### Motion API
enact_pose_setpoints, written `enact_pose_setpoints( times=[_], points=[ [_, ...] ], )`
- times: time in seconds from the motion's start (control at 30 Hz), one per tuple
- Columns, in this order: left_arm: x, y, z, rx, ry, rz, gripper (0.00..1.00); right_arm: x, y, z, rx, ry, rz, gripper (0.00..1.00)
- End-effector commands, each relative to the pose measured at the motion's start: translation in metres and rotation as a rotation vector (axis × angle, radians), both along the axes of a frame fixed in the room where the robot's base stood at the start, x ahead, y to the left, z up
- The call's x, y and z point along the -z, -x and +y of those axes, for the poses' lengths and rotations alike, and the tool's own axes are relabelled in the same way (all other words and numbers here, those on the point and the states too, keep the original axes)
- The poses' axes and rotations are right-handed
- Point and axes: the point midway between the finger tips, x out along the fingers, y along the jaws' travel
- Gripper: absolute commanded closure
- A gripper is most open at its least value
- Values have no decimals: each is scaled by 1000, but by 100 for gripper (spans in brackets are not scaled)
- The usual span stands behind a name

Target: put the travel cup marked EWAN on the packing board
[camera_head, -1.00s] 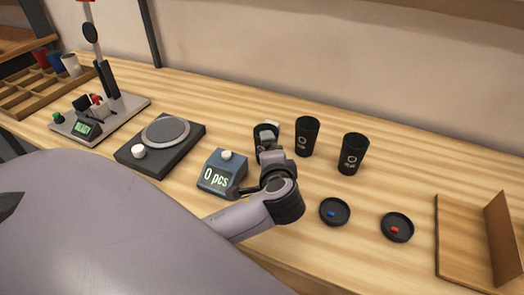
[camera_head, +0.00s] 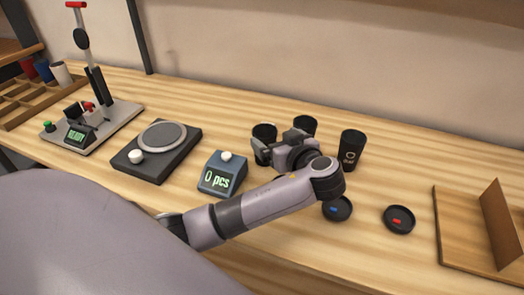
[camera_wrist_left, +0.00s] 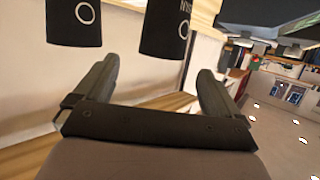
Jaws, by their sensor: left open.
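Three black travel cups stand upright: a left cup (camera_head: 265,131), a middle cup (camera_head: 305,123) and a right cup (camera_head: 351,148). Small names under their ring marks cannot be read in the head view. My left gripper (camera_head: 278,144) is open and empty, in front of the left and middle cups and partly hiding them. In the left wrist view, one cup (camera_wrist_left: 165,32) shows beyond the gap between the open fingers, its lettering cut by the frame edge; another cup (camera_wrist_left: 73,24) is beside it. The packing board (camera_head: 455,235) lies at the right.
Two dark lids with a blue (camera_head: 337,208) and a red (camera_head: 399,219) tab lie before the cups. A counter reading 0 pcs (camera_head: 222,174), a round-plate scale (camera_head: 157,155) and a press (camera_head: 90,125) stand left. Table between lids and board is clear; the board has an upright panel (camera_head: 502,222).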

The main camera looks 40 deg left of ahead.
Motion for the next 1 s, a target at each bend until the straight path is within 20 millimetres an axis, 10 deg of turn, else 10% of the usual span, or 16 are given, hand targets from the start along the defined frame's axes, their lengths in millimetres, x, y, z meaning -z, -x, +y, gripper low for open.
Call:
enact_pose_setpoints(
  times=[0.83, 1.0],
  points=[
    [24, -33, 59, -7, 7, -13, 3, -11, 0, 0, 0, 0, 0, 71],
    [24, -33, 58, -7, 7, -13, 42, -11, 0, 0, 0, 0, 0, 71]
  ],
)
